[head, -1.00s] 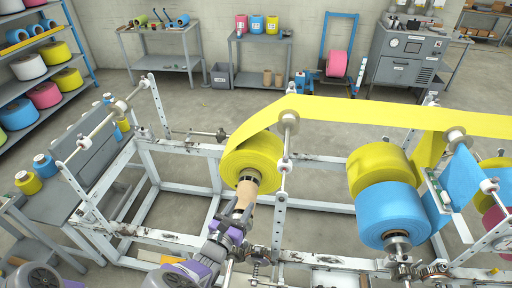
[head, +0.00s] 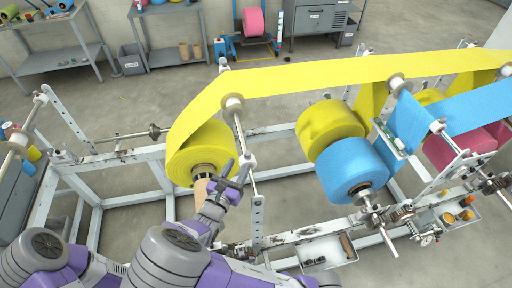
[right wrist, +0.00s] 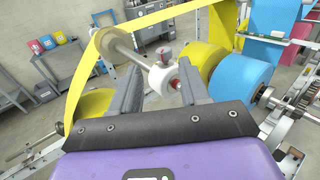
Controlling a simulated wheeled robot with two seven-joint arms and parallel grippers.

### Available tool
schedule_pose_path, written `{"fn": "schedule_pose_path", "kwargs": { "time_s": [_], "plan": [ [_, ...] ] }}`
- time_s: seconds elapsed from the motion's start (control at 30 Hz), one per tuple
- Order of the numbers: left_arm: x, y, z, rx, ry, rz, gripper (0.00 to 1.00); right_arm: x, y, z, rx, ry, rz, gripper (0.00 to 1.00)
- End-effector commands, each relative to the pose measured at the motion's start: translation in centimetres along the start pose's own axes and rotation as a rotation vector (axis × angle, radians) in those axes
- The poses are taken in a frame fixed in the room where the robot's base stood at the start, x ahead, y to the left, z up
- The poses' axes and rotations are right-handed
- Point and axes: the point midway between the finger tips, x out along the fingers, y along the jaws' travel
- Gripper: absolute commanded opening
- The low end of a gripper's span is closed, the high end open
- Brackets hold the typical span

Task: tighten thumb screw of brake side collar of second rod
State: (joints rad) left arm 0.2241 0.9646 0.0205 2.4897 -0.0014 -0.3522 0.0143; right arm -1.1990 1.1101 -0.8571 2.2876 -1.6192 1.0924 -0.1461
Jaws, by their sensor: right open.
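A white collar (right wrist: 164,77) sits on the end of a pale rod or roller in the right wrist view. A small dark red knob (right wrist: 165,52) stands on top of it, and a red spot shows at its right side. My right gripper (right wrist: 157,88) is open, with its two grey fingers on either side of the collar in the picture. Contact cannot be told. In the head view my right gripper (head: 233,180) is close to a white collar (head: 247,162) on the upright plate, beside the yellow roll (head: 202,148). My left gripper is not in view.
A yellow web (head: 300,80) runs above from the roll to the right. A blue roll (head: 350,170) and a second yellow roll (head: 328,125) stand to the right. The white frame rail (head: 290,238) lies below, with a small tray (head: 328,252).

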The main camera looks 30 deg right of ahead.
Motion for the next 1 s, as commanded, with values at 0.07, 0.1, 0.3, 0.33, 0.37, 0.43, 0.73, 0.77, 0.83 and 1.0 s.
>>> {"fn": "schedule_pose_path", "kwargs": {
  "time_s": [0.07, 0.1, 0.3, 0.33, 0.37, 0.43, 0.73, 0.77, 0.83, 1.0],
  "plan": [
    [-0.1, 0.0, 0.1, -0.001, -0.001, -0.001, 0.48, 1.0, 0.0, 0.1, -0.001, -0.002, -0.002, 0.45],
    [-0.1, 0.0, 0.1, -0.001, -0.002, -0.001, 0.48, 1.6, 0.0, 0.1, -0.001, -0.002, -0.003, 0.45],
    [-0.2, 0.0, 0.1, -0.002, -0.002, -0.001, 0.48, 4.9, -0.2, 0.1, -0.001, -0.002, -0.007, 0.45],
    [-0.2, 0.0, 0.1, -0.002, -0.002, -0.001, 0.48, 5.4, -0.3, 0.1, 0.0, -0.002, -0.007, 0.45],
    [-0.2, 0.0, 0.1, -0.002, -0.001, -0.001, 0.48, 5.7, -0.2, 0.1, 0.0, -0.002, -0.007, 0.45],
    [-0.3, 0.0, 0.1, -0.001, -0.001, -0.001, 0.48, 6.4, -0.3, 0.0, 0.0, -0.001, -0.007, 0.45],
    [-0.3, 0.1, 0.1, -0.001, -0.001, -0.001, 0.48, 7.1, -0.2, 0.0, 0.0, -0.001, -0.004, 0.45],
    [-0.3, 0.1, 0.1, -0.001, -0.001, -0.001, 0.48, 7.1, -0.2, 0.0, 0.0, -0.001, -0.004, 0.45],
    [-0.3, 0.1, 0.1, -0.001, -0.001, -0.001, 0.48, 7.1, -0.2, 0.0, 0.0, -0.001, -0.004, 0.42],
    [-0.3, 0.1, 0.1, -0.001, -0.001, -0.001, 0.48, 7.1, -0.2, 0.0, 0.0, -0.001, -0.004, 0.16]
  ]
}}
